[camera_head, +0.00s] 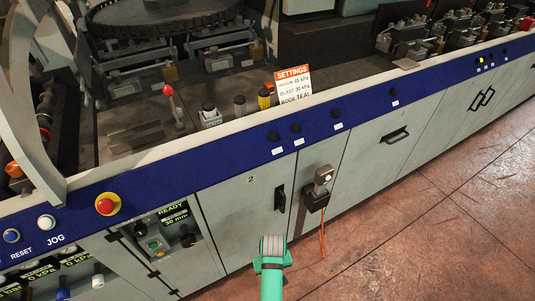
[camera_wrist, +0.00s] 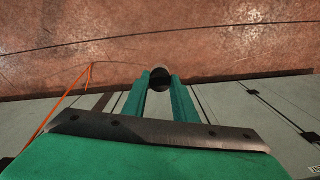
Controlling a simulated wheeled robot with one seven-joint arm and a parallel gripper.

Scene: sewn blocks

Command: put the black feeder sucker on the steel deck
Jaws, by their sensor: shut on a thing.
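My gripper (camera_head: 272,262) is low in the middle of the head view, in front of the machine's cabinet doors. It is shut on a ribbed cylinder (camera_head: 273,246) that looks light grey from above. In the wrist view the cylinder's dark round end (camera_wrist: 160,76) shows between the green fingers; I cannot tell whether it is the black feeder sucker. The dark steel deck (camera_head: 215,86) lies behind the blue rail. A dark-topped piece in a pale holder (camera_head: 210,115), a dark cylinder (camera_head: 240,105) and a yellow-and-black cylinder (camera_head: 264,98) stand on it.
A red-knobbed lever (camera_head: 169,93) and a settings card (camera_head: 293,86) rise near the small pieces. The blue rail (camera_head: 240,146) with knobs edges the deck. A grey box with an orange cable (camera_head: 318,190) juts from the cabinet. The floor (camera_head: 420,240) at right is clear.

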